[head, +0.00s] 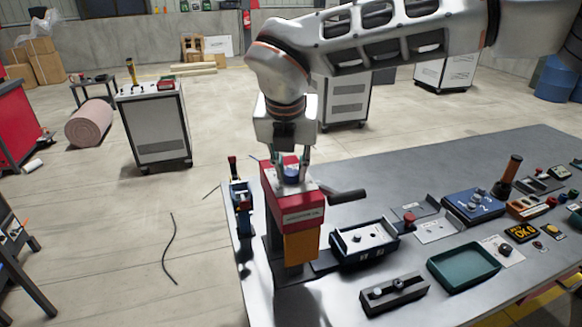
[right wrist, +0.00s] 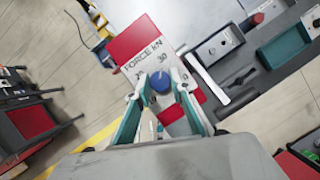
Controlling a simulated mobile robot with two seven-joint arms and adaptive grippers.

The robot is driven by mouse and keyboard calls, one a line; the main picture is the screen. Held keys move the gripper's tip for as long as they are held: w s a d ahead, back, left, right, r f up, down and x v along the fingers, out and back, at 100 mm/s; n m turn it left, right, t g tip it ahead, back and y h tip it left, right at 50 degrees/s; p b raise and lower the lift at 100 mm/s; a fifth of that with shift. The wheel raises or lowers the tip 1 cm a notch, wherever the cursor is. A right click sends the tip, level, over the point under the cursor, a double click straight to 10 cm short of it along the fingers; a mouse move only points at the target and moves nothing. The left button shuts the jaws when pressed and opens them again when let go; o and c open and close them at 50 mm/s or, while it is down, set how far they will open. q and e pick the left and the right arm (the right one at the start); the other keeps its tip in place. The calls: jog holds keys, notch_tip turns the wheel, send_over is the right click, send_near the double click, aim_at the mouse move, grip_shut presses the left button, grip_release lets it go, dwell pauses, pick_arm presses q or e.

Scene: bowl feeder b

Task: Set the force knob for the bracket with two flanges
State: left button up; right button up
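The blue force knob (head: 291,174) sits on top of the red press head (head: 302,213). In the right wrist view the knob (right wrist: 160,82) sits on a pale dial plate marked "FORCE kN" with numbers around it. My right gripper (head: 291,158) points down over the press, its fingers on either side of the knob. In the right wrist view the gripper (right wrist: 159,78) looks open around the knob, with small gaps beside it. The pointer's setting is not readable. A grey bent-metal piece (head: 437,229) lies on the table; I cannot tell its flanges. My left gripper is not in view.
A dark lever handle (head: 348,196) sticks out right of the press.

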jog(key=shift+c, duration=1.1)
